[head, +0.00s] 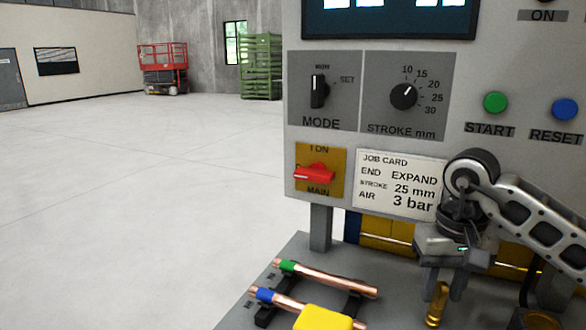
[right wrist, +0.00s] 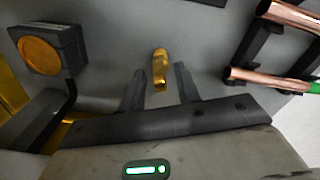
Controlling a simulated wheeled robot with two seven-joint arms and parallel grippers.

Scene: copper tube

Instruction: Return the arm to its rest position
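My right gripper (head: 443,290) hangs in front of the machine, low over the grey bench (head: 283,262), with its fingers pointing down. It is open. A small upright brass piece (head: 437,305) shows by the fingertips. In the right wrist view, the brass piece (right wrist: 160,68) appears between the two fingertips, with a gap on each side, so it is not gripped. My right arm comes in from the right, in front of the panel's lower right part. My left gripper and arm are not in view.
Two copper tubes, one green-banded (head: 325,278) and one blue-banded (head: 285,302), lie on black rests left of the gripper. A yellow block (head: 323,319) is near them. The control panel (head: 470,80) rises behind. Open floor (head: 130,200) lies left.

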